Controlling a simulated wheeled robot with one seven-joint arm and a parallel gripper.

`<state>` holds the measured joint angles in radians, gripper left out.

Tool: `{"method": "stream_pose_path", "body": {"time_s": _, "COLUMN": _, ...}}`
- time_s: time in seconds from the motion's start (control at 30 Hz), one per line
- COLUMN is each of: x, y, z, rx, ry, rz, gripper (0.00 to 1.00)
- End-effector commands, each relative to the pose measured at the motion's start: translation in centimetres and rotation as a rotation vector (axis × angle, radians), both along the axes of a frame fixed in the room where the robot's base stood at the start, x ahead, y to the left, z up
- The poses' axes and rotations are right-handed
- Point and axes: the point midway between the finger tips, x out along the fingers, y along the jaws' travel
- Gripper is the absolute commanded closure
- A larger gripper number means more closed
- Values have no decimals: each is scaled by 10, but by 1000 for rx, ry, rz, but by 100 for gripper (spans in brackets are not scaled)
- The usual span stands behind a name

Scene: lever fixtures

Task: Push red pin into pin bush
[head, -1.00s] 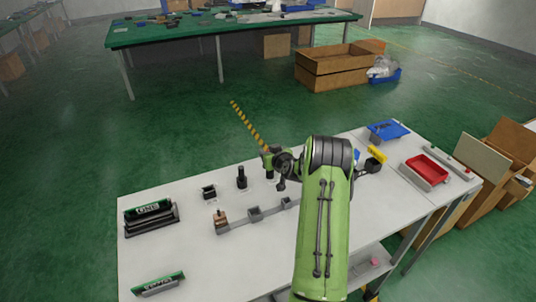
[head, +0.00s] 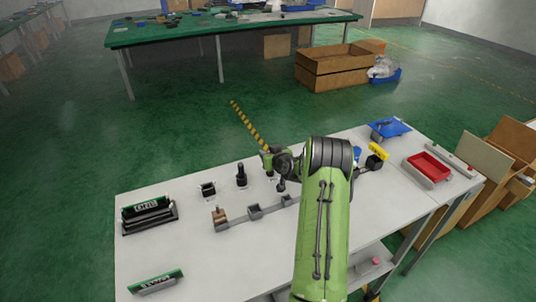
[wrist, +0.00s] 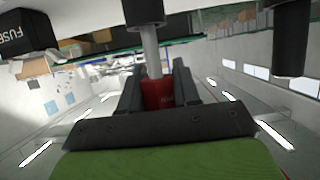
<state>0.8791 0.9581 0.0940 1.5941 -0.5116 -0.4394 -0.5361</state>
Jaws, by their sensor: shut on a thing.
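The red pin (wrist: 158,92) shows in the wrist view as a red head between my fingers, with a grey shaft (wrist: 151,50) above it. My gripper (wrist: 158,88) is shut on the red head. The shaft's far end meets a black cylinder (wrist: 145,12), which looks like the pin bush. I cannot tell how deep the shaft sits in it. In the head view my arm hides the pin and fingers; only my green wrist shows, close over the white table (head: 180,240).
A second black cylinder (wrist: 292,40) and a black box marked FUSE (wrist: 25,35) stand near my gripper. A black upright part (head: 241,177), a black block (head: 208,190) and a grey lever fixture (head: 254,211) are on the table. A red tray (head: 428,167) is at right.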

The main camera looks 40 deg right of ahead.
Motion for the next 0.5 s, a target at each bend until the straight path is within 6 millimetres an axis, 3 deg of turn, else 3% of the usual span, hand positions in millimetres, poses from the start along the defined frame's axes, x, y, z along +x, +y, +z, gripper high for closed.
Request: {"method": "stream_pose_path", "body": {"time_s": 0.5, "x": 0, "y": 0, "z": -12, "rx": 0, "ry": 0, "rz": 0, "gripper": 98}}
